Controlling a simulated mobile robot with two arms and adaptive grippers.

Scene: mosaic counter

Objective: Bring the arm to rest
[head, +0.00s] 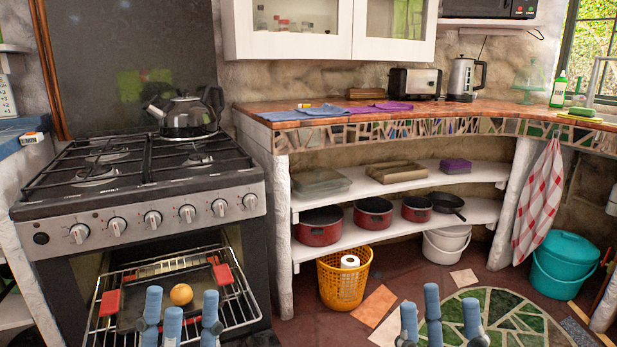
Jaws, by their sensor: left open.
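My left gripper (182,305) is at the bottom edge, left of centre. Its blue-tipped fingers are spread, with nothing seen between them. It appears in front of the oven rack (240,303), which extends out of the oven. A dark tray (132,317) with red handle grips lies on the rack, and a round orange item (181,294) sits on it just behind the fingers. My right gripper (438,312) is at the bottom edge, right of centre, over the floor. Its blue-tipped fingers are spread and hold nothing visible. The rest of both arms is out of frame.
The stove (145,180) carries a kettle (187,112). The mosaic counter (390,122) has shelves of red pots below. A yellow basket (343,278), a white bucket (447,245) and a teal bin (564,264) stand on the floor. A green mosaic patch (500,315) covers the floor at lower right.

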